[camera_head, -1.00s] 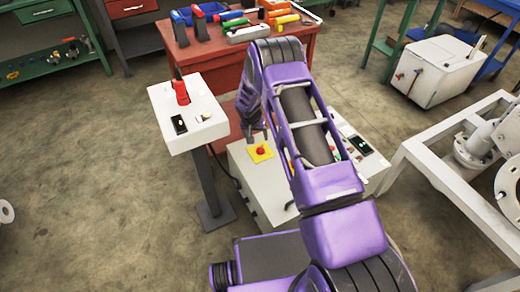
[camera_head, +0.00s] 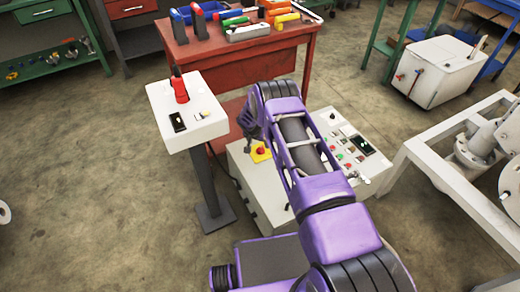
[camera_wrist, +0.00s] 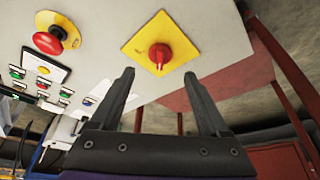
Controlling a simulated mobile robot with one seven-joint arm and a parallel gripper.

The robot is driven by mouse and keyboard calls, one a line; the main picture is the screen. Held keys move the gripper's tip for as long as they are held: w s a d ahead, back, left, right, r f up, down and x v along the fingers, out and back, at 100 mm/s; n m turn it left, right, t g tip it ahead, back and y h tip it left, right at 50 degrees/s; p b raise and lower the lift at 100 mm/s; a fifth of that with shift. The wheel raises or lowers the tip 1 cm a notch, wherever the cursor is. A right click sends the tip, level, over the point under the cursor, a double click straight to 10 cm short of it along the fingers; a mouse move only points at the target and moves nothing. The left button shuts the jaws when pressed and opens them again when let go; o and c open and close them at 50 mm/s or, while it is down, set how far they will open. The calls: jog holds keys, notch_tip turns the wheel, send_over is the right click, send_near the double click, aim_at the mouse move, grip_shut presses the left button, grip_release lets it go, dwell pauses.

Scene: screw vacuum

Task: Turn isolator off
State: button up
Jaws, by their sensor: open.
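The isolator, a red rotary knob (camera_wrist: 160,54) on a yellow diamond plate (camera_wrist: 139,42), is on a white panel face in the wrist view. Its handle points toward my gripper. My gripper (camera_wrist: 163,82) is open and empty, its two dark fingers spread either side of the knob's line. The fingertips appear just short of the knob, with no contact visible. In the head view my gripper (camera_head: 247,124) is a small dark shape at the arm's far end, partly hidden.
A red mushroom button on a yellow plate (camera_wrist: 57,38) and several small buttons sit left of the isolator. The white control box (camera_head: 243,180) is partly behind my arm. A white pedestal (camera_head: 188,108) stands left; a red tool bench (camera_head: 240,58) is behind.

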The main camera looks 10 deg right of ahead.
aim_at(261, 148)
jog(key=b+x, duration=0.1)
jog(key=x, duration=0.5)
jog(key=shift+b, duration=0.4)
jog(key=shift+c, duration=0.2)
jog(key=shift+d, duration=0.1)
grip_shut()
